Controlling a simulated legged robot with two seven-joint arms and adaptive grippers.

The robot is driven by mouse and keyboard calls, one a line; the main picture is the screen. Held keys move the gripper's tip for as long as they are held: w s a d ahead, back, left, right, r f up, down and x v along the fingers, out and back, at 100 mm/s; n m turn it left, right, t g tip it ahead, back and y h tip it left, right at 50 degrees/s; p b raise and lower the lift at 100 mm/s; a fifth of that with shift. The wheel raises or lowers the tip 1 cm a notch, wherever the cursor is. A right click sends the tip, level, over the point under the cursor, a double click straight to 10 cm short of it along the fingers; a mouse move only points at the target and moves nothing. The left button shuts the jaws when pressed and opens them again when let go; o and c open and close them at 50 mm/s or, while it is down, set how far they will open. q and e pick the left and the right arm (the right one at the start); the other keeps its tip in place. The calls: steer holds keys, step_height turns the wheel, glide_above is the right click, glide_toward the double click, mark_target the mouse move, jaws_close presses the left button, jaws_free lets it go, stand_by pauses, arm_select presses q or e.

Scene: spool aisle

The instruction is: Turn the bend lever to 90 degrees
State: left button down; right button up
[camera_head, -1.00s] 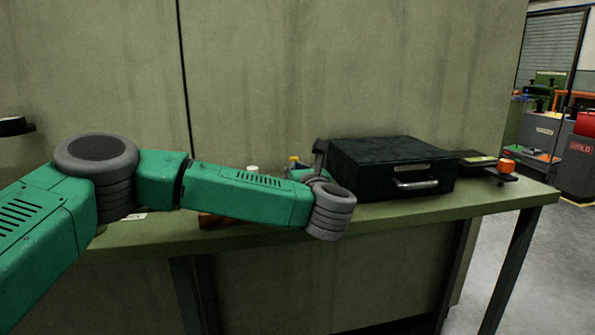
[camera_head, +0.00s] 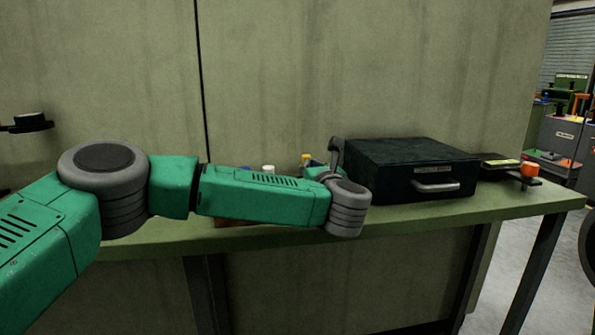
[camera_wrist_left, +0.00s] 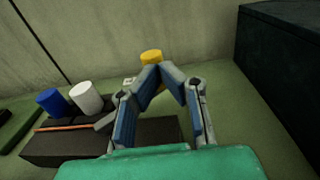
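A bending tool with a dark base block (camera_wrist_left: 50,150) lies on the green bench. It carries a blue cylinder (camera_wrist_left: 53,101), a white cylinder (camera_wrist_left: 86,97) and a thin orange rod (camera_wrist_left: 75,127). A grey bar (camera_wrist_left: 106,122), apparently part of the bend lever, runs toward my left gripper. A yellow cylinder (camera_wrist_left: 151,56) stands just beyond the fingertips; it also shows in the head view (camera_head: 306,159). My left gripper (camera_wrist_left: 160,69) has its fingertips together in front of the yellow cylinder; contact is unclear. In the head view my left forearm hides most of the tool. My right gripper is not in view.
A black case (camera_head: 410,170) with a handle stands on the bench (camera_head: 480,208) right of my left wrist. A small dark stand with an orange knob (camera_head: 529,169) is near the bench's right end. A grey-green wall (camera_head: 300,70) rises behind.

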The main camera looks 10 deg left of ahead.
arm_select(q)
steer(key=shift+w+a, duration=0.4)
steer(key=shift+w+a+b, duration=0.4)
steer(key=shift+w+a, duration=0.2)
steer(key=shift+w, duration=0.05)
steer(key=shift+a, duration=0.15)
steer(key=shift+f, duration=0.1)
